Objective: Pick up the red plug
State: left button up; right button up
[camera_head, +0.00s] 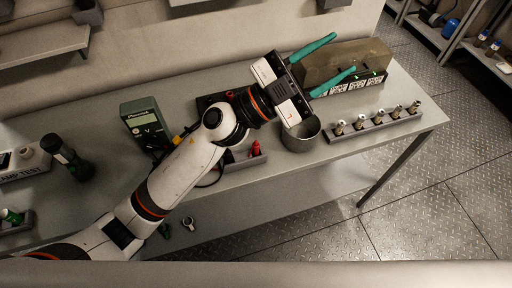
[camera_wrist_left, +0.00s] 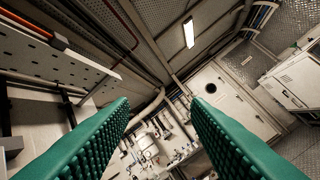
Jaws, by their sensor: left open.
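The red plug (camera_head: 255,149) stands in a small grey holder (camera_head: 243,162) near the front of the bench, just below my left forearm in the head view. My left gripper (camera_head: 345,53) is open and empty, with two green fingers spread apart. It is above the back of the bench, up and to the right of the red plug and well apart from it. In the left wrist view, the green fingers (camera_wrist_left: 158,120) frame only the room's far wall and ceiling; the plug does not show there. My right gripper is not in view.
A metal cup (camera_head: 301,136) stands right of the plug. A rack (camera_head: 375,125) with several metal fittings lies further right. A green meter (camera_head: 144,122) and a dark flashlight (camera_head: 67,157) are to the left. A brownish box (camera_head: 346,62) stands behind.

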pick_arm(q)
jog(key=s+d+f+m+g+y, duration=0.2)
jog(key=s+d+m+g, duration=0.2)
jog(key=m+g, duration=0.3)
jog(key=y, duration=2.1)
send_over(256, 141)
notch_tip(256, 141, down, 17)
jog(key=shift+t, duration=0.4)
jog(key=f, duration=0.2)
jog(key=f+p, duration=0.2)
jog(key=f, duration=0.1)
jog(key=shift+w+d+f, duration=0.1)
jog(key=shift+w+f, duration=0.2)
jog(key=shift+f, duration=0.35)
jog(key=f+p, duration=0.2)
jog(key=f, duration=0.2)
jog(key=shift+s+p, duration=0.25)
jog(key=shift+p, duration=0.15)
jog(key=shift+f, duration=0.65)
grip_shut()
